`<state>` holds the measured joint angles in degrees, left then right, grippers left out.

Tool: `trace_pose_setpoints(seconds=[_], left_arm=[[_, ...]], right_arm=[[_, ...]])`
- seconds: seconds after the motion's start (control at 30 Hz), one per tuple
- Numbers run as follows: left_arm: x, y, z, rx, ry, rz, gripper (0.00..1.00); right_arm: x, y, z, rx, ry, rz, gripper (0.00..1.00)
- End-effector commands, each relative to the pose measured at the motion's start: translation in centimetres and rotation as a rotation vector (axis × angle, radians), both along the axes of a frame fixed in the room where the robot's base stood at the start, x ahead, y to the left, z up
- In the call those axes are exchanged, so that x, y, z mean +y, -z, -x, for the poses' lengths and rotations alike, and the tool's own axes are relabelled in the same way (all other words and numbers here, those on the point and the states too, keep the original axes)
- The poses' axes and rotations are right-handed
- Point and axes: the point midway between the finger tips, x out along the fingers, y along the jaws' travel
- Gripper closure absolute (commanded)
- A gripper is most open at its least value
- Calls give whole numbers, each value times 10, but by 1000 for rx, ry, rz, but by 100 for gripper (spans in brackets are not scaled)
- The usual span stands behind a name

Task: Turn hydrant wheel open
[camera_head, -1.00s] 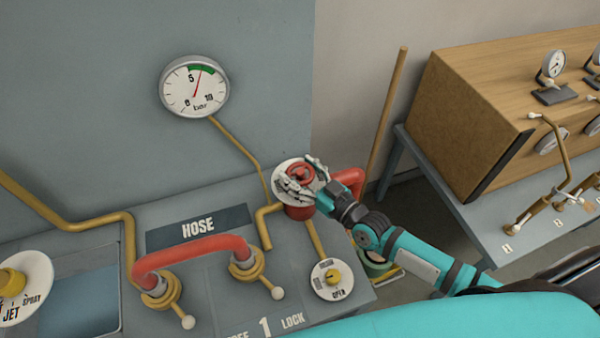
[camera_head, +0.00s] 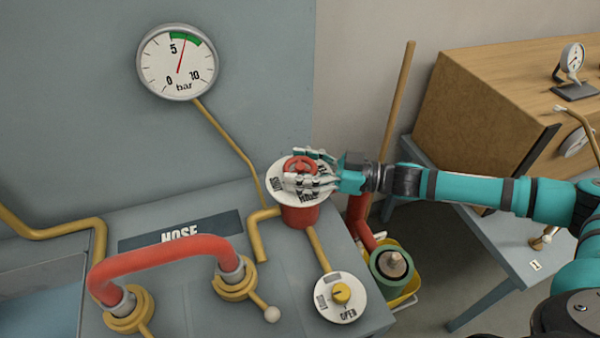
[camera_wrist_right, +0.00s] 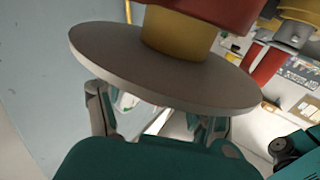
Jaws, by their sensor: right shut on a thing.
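The red hydrant wheel (camera_head: 301,163) sits above a round white lettered disc (camera_head: 262,181) on a red hydrant body (camera_head: 300,215). My right gripper (camera_head: 303,183) reaches in from the right and is shut on the wheel. Its fingers lie over the disc and cover part of the wheel and lettering. In the right wrist view the disc (camera_wrist_right: 120,60) shows edge-on, with a yellow neck (camera_wrist_right: 180,32) beyond it; the disc hides the wheel and the fingertips. The left gripper is not in view.
A gauge (camera_head: 177,62) on the wall has its needle in the green band. A red hose (camera_head: 165,253) joins two brass fittings. A yellow knob dial (camera_head: 341,297) is below the hydrant. A wooden pole (camera_head: 398,100) and green reel (camera_head: 391,263) stand right, near a side table (camera_head: 500,258).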

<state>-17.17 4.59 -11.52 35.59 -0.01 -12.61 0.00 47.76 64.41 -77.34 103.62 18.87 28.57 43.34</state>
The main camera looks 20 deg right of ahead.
Motion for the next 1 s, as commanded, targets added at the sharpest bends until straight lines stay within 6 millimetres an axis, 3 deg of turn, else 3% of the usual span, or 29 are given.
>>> trace_pose_setpoints(seconds=[0.3, 0.7, 1.0], left_arm=[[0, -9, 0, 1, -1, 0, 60], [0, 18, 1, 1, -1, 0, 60], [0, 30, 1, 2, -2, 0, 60]], right_arm=[[0, 0, -3, -3, -281, 6, 65], [1, 4, -2, -5, -592, 3, 65], [1, 2, -1, -4, -708, 1, 65]])
